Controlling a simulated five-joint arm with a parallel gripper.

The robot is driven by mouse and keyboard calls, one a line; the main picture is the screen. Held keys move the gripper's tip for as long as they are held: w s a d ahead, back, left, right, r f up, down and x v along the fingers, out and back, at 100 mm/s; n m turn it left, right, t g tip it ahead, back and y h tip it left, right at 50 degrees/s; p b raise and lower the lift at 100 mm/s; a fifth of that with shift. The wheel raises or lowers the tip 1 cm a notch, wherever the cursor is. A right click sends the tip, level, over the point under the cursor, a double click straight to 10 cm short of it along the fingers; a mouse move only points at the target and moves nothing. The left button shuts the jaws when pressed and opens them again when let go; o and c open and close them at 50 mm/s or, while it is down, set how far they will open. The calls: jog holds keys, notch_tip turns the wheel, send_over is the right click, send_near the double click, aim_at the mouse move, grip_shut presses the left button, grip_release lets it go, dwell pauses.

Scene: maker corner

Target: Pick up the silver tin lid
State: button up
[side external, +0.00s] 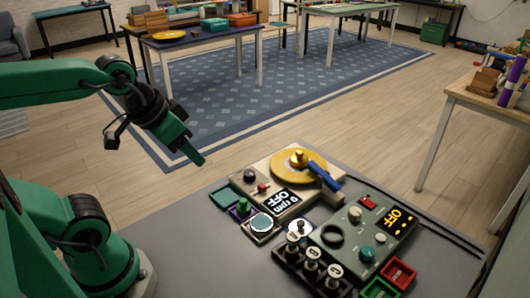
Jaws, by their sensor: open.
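A small silver round piece with a knob on top, which looks like the silver tin lid (298,229), lies on the grey work surface near the middle of the bench. It sits between a round pale-topped item (262,222) and a grey control box (352,238). My gripper (196,152) is open and empty, raised in the air to the upper left of the lid and well apart from it. The lid's lower edge is close to a dark rack, and I cannot tell whether they touch.
A cream device with a yellow disc (312,160) and a blue arm stands behind the lid. A dark rack (320,272) with several knobbed pieces stands in front. The grey surface at front left is clear.

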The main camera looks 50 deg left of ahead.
jog(key=w, duration=0.1)
jog(key=m+g, duration=0.2)
jog(key=g, duration=0.3)
send_over(300, 223)
notch_tip(300, 223, down, 16)
jog(key=shift+a+r, duration=0.1)
jog(key=shift+r, duration=0.1)
jog(key=shift+w+d+f+g, duration=0.1)
jog(key=shift+d+f+g, duration=0.1)
jog(key=shift+f+g, duration=0.15)
jog(key=shift+a+f, duration=0.1)
jog(key=shift+f, duration=3.85)
grip_shut()
